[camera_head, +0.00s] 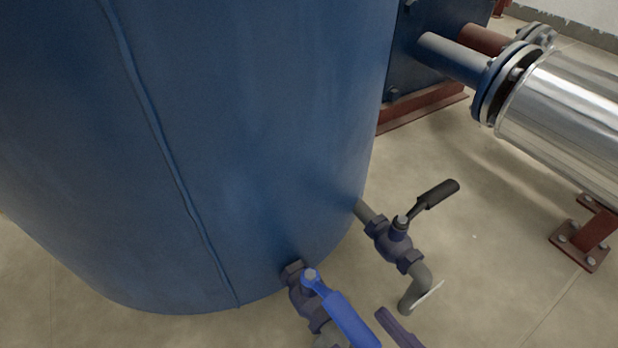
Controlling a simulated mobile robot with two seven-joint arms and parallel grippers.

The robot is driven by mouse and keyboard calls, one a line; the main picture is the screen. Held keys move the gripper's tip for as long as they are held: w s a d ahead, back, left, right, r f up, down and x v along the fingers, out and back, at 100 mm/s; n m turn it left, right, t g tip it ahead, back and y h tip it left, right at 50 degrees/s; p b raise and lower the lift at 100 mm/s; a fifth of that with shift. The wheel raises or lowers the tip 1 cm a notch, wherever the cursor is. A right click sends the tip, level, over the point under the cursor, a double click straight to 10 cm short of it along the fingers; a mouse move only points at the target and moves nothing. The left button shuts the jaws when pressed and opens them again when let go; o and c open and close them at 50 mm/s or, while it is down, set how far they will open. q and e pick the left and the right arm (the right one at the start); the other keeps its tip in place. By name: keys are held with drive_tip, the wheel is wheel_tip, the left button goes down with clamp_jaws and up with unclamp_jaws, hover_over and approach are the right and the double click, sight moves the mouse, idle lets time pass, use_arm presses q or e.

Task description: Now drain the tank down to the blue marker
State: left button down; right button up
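The large blue tank (270,120) fills the left and middle of the head view. Two valves sit low on its right side. The nearer valve (303,293) has a blue lever (347,318) pointing down and right; its outlet is cut off by the bottom edge. The farther valve (394,245) has a black lever (436,194) pointing up and right, away from the tank, and a grey elbow outlet (416,287) turned downward. I see no blue level marker and no liquid. Neither of my grippers can be made out.
A dark purplish bar (398,328) pokes in at the bottom edge; I cannot tell what it is. A shiny metal-clad pipe (565,120) with flanges runs along the right above a red support foot (590,238). A blue unit (425,50) stands behind. The floor (500,250) at right is bare.

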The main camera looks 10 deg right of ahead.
sight(336, 301)
drive_tip(key=b+x, duration=0.1)
drive_tip(key=x, duration=0.5)
drive_tip(key=shift+w, duration=0.2)
clamp_jaws()
idle(1.1)
